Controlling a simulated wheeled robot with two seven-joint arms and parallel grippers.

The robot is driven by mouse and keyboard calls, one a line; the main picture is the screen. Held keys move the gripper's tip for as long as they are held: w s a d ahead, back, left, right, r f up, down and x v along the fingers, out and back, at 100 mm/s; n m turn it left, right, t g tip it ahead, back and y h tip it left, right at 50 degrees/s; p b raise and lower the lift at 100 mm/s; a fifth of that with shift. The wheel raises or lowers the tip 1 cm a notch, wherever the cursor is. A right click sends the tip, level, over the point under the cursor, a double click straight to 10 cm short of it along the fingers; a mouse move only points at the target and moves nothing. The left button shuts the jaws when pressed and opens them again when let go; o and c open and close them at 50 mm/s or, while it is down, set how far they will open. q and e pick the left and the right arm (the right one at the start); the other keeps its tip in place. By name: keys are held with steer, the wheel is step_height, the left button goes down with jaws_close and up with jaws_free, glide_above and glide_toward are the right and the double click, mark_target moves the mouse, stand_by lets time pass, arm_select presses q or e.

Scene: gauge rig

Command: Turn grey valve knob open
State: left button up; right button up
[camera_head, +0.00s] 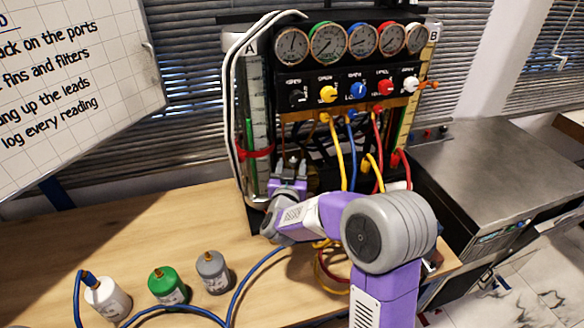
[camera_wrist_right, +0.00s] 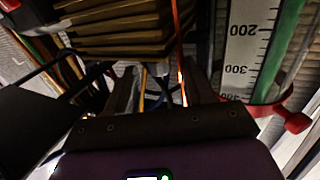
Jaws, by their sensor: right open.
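The grey valve knob (camera_head: 296,97) looks dark and sits at the left end of the knob row on the black gauge panel (camera_head: 283,75). Its exact turn angle is too small to tell. My right gripper (camera_head: 291,164) is below that knob, in front of the lower left part of the rig, apart from the knob. In the right wrist view its two dark fingers (camera_wrist_right: 160,92) stand apart with nothing clearly held between them. The grey knob cannot be made out in the wrist view. My left gripper is not in view.
Yellow (camera_head: 328,94), blue (camera_head: 358,90), red (camera_head: 384,87) and white (camera_head: 410,84) knobs continue the row under several round gauges. A scaled tube (camera_wrist_right: 250,45) with a red clamp (camera_wrist_right: 297,122) stands beside my right gripper. Coloured hoses hang below the panel. Three bottles (camera_head: 167,287) stand at the front left.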

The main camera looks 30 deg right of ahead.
steer(key=shift+w+d, duration=0.2)
jaws_close()
steer(key=n+t+y+b, duration=0.1)
steer(key=n+y+b, duration=0.1)
steer(key=y, duration=0.1)
steer(key=shift+s+d+f+t+b, duration=0.15)
steer(key=shift+d+t+b, duration=0.1)
steer(key=shift+t+b, duration=0.15)
steer(key=shift+n+y+b, duration=0.3)
steer(key=shift+n+y, duration=0.2)
steer(key=shift+r, duration=0.2)
jaws_free()
steer(key=shift+s, duration=0.1)
